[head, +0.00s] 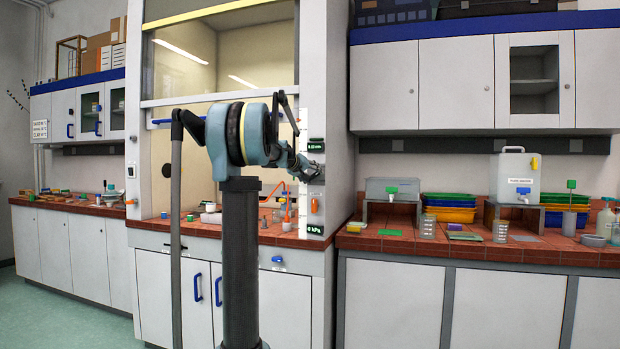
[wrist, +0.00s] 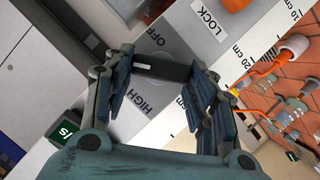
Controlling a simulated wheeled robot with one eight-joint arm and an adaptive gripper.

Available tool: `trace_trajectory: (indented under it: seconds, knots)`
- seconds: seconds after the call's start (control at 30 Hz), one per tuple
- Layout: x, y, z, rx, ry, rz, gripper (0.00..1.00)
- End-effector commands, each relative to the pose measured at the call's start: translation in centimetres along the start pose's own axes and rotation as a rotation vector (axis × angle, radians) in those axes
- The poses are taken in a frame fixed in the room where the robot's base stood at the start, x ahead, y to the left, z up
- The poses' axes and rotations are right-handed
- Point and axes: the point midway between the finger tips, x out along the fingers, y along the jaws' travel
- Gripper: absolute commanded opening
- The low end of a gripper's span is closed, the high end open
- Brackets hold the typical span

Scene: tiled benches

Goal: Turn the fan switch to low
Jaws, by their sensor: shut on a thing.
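The fan switch (wrist: 162,69) is a dark bar-shaped knob on a grey panel, with a small white mark near its left end in the wrist view. The printed words OFF and HIGH show beside it; no LOW label is visible. My gripper (wrist: 165,76) is shut on the switch, with a finger at each side of the knob. In the head view my gripper (head: 312,168) is at the right post of the fume hood (head: 314,115), and it hides the switch there.
A green-lit display (wrist: 66,134) sits near the switch. An orange part (head: 315,205) is lower on the post, with LOCK printed beside it in the wrist view. Glassware and orange tubing (head: 287,203) stand inside the hood. A tiled bench (head: 385,243) is to the right.

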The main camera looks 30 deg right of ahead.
Motion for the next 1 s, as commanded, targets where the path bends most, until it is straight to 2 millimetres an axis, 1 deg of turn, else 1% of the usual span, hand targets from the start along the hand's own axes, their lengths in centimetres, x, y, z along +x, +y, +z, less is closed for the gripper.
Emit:
trace_trajectory:
  seconds: [0.03,0.33,0.87,0.9,0.97,1.0]
  knots:
    - [-0.03,-0.3,-0.17,-0.028,0.004,0.008,0.28]
    - [-0.04,-0.5,-0.19,-0.142,0.005,0.054,0.28]
    - [-0.03,-0.58,-0.19,-0.168,0.005,0.064,0.28]
    - [-0.03,-0.58,-0.19,-0.168,0.005,0.064,0.54]
    - [-0.02,-0.56,-0.17,-0.168,0.005,0.064,0.67]
    - [-0.02,-0.53,-0.15,-0.167,0.004,0.065,0.72]
